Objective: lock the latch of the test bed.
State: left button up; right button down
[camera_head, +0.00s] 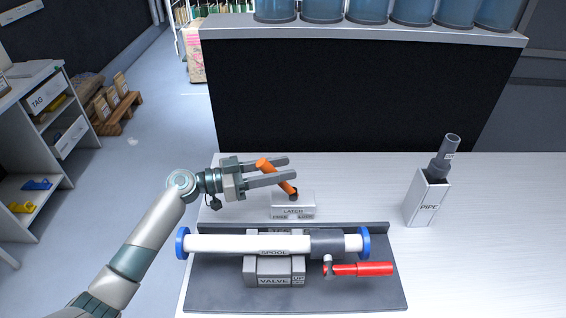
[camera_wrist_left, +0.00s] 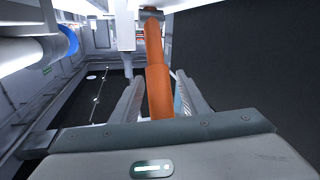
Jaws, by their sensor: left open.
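The latch is a small grey block (camera_head: 293,205) marked LATCH, with FREE on the left and LOCK on the right. Its orange lever (camera_head: 276,176) leans up and left, toward the FREE side, from a dark pivot. My left gripper (camera_head: 289,168) is open, with its two fingers pointing right along the lever. In the left wrist view the orange lever (camera_wrist_left: 158,75) lies between the two spread fingers; I cannot tell whether either touches it. The test bed (camera_head: 225,290) is a dark tray in front of the latch. My right gripper is not in view.
A white spool (camera_head: 215,244) with blue ends lies across the grey valve block (camera_head: 259,268). A red handle (camera_head: 375,269) sticks out to the right. A white PIPE holder (camera_head: 420,205) with a grey pipe stands at the right. The table's right side is clear.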

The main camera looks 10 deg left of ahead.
pick_arm(q)
jog(key=shift+w+d, duration=0.2)
jog(key=shift+d, duration=0.2)
grip_shut()
